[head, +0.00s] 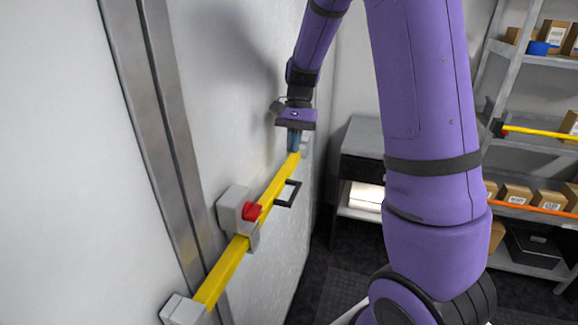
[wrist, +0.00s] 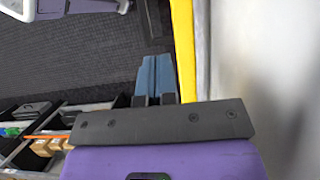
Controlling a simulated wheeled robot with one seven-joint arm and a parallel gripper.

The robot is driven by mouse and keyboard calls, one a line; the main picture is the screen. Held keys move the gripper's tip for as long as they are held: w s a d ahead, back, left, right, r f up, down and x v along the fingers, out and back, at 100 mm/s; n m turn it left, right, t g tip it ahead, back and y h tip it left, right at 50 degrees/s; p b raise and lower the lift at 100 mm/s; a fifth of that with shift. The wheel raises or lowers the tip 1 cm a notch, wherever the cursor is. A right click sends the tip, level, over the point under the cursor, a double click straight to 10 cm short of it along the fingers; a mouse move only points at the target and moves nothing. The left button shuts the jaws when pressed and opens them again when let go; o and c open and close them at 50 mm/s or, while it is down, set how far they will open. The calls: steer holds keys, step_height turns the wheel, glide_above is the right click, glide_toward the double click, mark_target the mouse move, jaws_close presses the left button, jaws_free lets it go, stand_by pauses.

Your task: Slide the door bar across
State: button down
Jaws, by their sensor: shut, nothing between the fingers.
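The yellow door bar (head: 273,190) runs along the white wall in the head view, from a grey bracket (head: 183,310) at the lower left up to its far end under my gripper. It has a black U-shaped handle (head: 289,194). My gripper (head: 295,141) is at the bar's far end, with its blue fingers pointing down. In the wrist view the blue fingertips (wrist: 157,68) are together with nothing between them, beside the yellow bar (wrist: 183,45). I cannot tell whether they touch it.
A grey box with a red button (head: 251,212) sits on the wall beside the bar. A metal door frame strip (head: 165,130) runs down the left. Shelves with boxes (head: 530,195) stand at the right, and a grey cabinet (head: 362,135) stands behind. Dark floor is open between.

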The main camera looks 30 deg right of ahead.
mark_target(277, 200)
steer(key=s+a+f, duration=0.4)
steer(key=a+f, duration=0.2)
steer(key=f, duration=0.2)
steer(key=shift+s+f, duration=0.3)
steer(key=shift+f, duration=0.05)
steer(key=s+a, duration=0.1)
steer(key=a, duration=0.1)
steer(key=s+a, duration=0.2)
steer(key=shift+s, duration=0.15)
steer(key=shift+d, duration=0.1)
